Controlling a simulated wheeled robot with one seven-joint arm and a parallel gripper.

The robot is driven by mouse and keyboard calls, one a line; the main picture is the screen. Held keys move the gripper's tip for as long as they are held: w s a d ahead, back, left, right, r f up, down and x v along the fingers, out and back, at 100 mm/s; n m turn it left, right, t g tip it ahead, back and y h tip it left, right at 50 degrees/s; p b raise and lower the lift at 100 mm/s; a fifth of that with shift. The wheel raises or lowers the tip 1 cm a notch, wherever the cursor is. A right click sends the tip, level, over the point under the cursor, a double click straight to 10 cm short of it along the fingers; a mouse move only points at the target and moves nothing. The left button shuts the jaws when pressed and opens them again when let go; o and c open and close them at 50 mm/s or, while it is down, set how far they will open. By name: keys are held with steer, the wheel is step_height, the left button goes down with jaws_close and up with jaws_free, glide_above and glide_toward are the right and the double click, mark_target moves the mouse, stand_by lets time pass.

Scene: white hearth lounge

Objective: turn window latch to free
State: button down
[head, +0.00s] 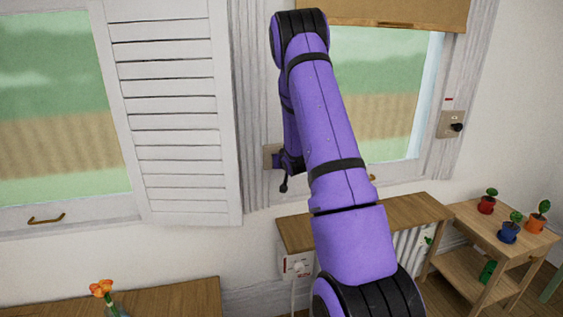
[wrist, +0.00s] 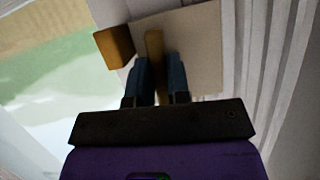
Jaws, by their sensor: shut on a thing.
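The window latch shows in the wrist view as a beige plate (wrist: 205,45) with a narrow brass-coloured handle (wrist: 154,46) standing out from it. A brown block (wrist: 114,46) sits at the plate's left edge. My gripper (wrist: 158,65) has its two dark fingers on either side of the handle, shut on it. In the head view the latch plate (head: 268,156) is on the frame left of the right window. My purple arm covers most of the latch there, and its handle cannot be made out.
A second beige plate with a black knob (head: 452,125) is right of the window. A louvred shutter (head: 172,110) hangs to the left. Below are a wooden-topped radiator cover (head: 420,208) and a small table (head: 470,222) with several potted plants.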

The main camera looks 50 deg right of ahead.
steer(key=shift+n, duration=0.3)
stand_by(0.5)
steer(key=c, duration=1.1)
jaws_free()
